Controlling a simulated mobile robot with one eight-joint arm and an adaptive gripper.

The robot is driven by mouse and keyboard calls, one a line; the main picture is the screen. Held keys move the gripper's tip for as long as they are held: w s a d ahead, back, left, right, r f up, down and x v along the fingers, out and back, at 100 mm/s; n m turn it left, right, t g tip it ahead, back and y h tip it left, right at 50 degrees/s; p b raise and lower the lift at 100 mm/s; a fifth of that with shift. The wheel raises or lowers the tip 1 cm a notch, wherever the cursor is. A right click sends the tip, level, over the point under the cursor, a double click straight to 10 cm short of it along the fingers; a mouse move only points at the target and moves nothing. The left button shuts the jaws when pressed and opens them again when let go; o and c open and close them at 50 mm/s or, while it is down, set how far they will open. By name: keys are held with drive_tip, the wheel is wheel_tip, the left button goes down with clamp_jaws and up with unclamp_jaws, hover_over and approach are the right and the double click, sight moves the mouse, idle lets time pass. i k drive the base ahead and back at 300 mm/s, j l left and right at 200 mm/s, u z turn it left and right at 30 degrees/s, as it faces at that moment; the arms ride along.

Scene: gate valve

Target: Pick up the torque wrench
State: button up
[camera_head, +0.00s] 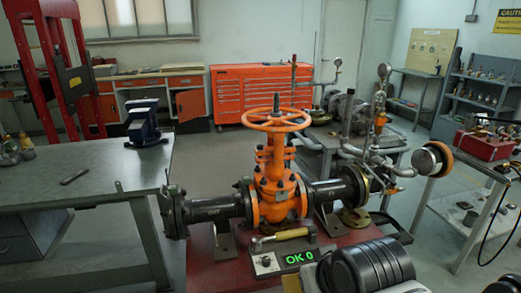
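A tool with a yellow-tan handle and a darker metal head, which looks like the torque wrench (285,235), lies roughly level across the middle foreground. It is just in front of the orange gate valve (277,180), above a small control box (267,263) with a knob. The box's green display (299,257) reads "OK 0". I cannot tell exactly what the tool rests on. The valve stands upright with an orange handwheel (276,120) on top and dark pipes on both sides. My gripper's fingers do not show in this view.
Black ribbed round forms (372,264) fill the lower right, close to the tool; I cannot tell what they are. A grey workbench (60,190) with a blue vise (144,122) stands at left. Pipework (380,150) is behind at right. A red case (484,145) sits on the right-hand table.

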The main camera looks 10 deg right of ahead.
sight(256, 240)
drive_tip(key=i+l+z, duration=0.1)
drive_tip(key=z, duration=0.25)
drive_tip(key=i+l+z, duration=0.1)
drive_tip(key=z, duration=0.25)
drive_tip(key=i+l+z, duration=0.15)
drive_tip(key=z, duration=0.2)
drive_tip(key=l, duration=0.1)
